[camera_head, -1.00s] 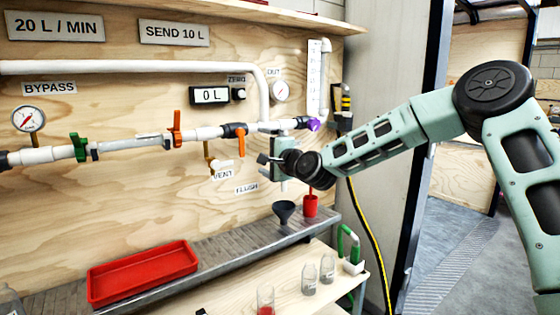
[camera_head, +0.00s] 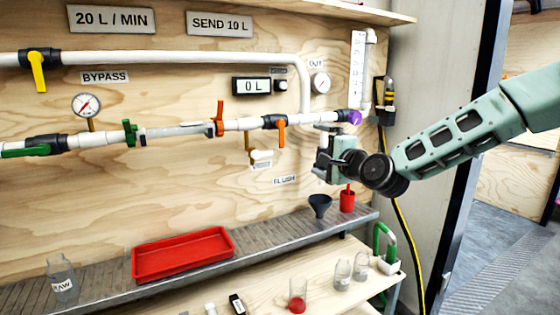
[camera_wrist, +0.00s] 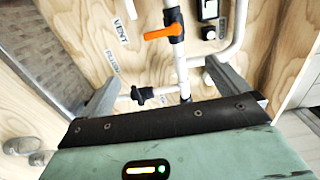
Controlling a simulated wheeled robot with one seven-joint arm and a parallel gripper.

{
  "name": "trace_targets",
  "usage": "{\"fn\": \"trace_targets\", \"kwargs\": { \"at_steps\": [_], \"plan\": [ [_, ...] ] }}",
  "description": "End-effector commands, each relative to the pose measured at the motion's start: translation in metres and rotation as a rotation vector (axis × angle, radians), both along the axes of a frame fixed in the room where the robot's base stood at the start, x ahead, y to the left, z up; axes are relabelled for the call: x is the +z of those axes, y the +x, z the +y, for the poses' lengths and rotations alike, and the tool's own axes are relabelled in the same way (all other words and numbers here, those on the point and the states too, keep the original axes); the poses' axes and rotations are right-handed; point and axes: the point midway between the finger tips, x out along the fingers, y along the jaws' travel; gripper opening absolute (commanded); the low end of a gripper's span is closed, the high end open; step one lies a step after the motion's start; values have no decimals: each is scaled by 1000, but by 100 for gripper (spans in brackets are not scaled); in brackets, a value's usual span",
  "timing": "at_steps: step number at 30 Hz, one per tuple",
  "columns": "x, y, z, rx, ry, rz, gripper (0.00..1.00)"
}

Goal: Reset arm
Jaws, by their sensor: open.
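My gripper (camera_head: 322,160) is at the right end of the pipe panel, just below the purple-handled valve (camera_head: 354,117). It is seen from the side in the head view. In the wrist view my gripper (camera_wrist: 165,75) has its two grey fingers wide apart. A pipe with an orange valve handle (camera_wrist: 163,32) runs up between them, and a black fitting (camera_wrist: 142,94) on a branch pipe shows near the left finger. I see nothing held. I cannot tell whether a finger touches the pipe.
Bottles (camera_head: 343,273) stand on the lower bench. A yellow-black cable (camera_head: 405,230) hangs at the right. Open floor (camera_head: 490,280) lies at the far right.

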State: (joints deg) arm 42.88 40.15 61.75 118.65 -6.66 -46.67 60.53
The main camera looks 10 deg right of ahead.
Motion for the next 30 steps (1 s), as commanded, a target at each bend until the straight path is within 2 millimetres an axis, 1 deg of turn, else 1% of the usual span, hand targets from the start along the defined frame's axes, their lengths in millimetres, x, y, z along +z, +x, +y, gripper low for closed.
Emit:
{"fn": "trace_targets", "kwargs": {
  "at_steps": [2,4,5,7,8,9,10,11,12,14,15,17,18,21,24,30],
  "plan": [
    [-6,-6,16,34,-43,21,100],
    [-19,-18,39,89,-126,57,100],
    [-26,-26,52,123,-175,77,100],
    [-48,-51,84,218,-316,132,100],
    [-58,-64,98,264,-387,156,100],
    [-72,-85,115,332,-487,190,100],
    [-82,-101,126,383,-565,213,100],
    [-92,-118,135,435,-642,235,100],
    [-104,-142,145,506,-746,263,100],
    [-119,-178,154,611,-893,302,100],
    [-128,-202,156,679,-987,322,100],
    [-137,-238,156,782,-1118,353,100],
    [-142,-262,153,850,-1200,369,100],
    [-148,-313,143,1004,-1362,402,100],
    [-149,-353,130,1132,-1473,423,100],
    [-146,-416,105,1348,-1613,446,100]
  ]
}}
